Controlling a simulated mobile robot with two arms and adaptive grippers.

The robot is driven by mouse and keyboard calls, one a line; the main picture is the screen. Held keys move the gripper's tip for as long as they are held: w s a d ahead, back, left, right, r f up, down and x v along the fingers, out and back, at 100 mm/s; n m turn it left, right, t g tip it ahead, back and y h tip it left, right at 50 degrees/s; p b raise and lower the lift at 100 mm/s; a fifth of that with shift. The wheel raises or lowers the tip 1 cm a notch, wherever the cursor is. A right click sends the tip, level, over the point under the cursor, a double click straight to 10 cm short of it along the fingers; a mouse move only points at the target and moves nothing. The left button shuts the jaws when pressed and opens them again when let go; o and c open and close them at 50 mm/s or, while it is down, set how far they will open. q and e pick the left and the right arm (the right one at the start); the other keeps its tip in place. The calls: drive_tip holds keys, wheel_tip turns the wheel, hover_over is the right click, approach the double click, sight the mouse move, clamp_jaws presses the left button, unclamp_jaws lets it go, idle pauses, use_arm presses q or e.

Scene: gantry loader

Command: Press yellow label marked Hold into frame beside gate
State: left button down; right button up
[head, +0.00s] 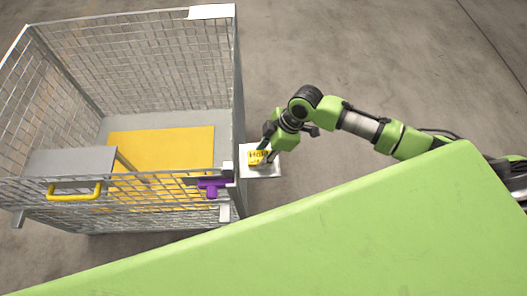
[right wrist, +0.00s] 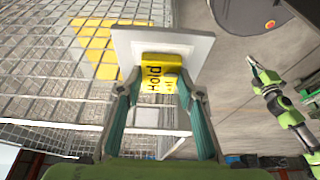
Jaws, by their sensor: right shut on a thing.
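The yellow label (head: 259,156) with the word Hold on it is between the fingers of my right gripper (head: 267,157). In the right wrist view the fingers close on the label (right wrist: 160,68) from both sides. The label is in front of the white frame (head: 275,169), overlapping its lower middle in the right wrist view (right wrist: 190,46). I cannot tell whether it is seated or only touching. The frame sits beside the right end of the mesh gate (head: 150,192). My left gripper (right wrist: 264,80) shows small in the right wrist view, its opening unclear.
The gate belongs to a wire mesh cage (head: 150,60) with a yellow sheet (head: 165,145) on its floor. A yellow handle (head: 75,195) and a purple latch (head: 212,190) are on the gate side.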

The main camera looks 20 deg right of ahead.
drive_tip(key=shift+f, duration=0.1)
drive_tip(key=o, duration=1.6)
drive_tip(key=shift+c, duration=0.2)
drive_tip(key=shift+r+p, duration=3.55)
drive_tip(key=shift+p, duration=0.1)
clamp_jaws()
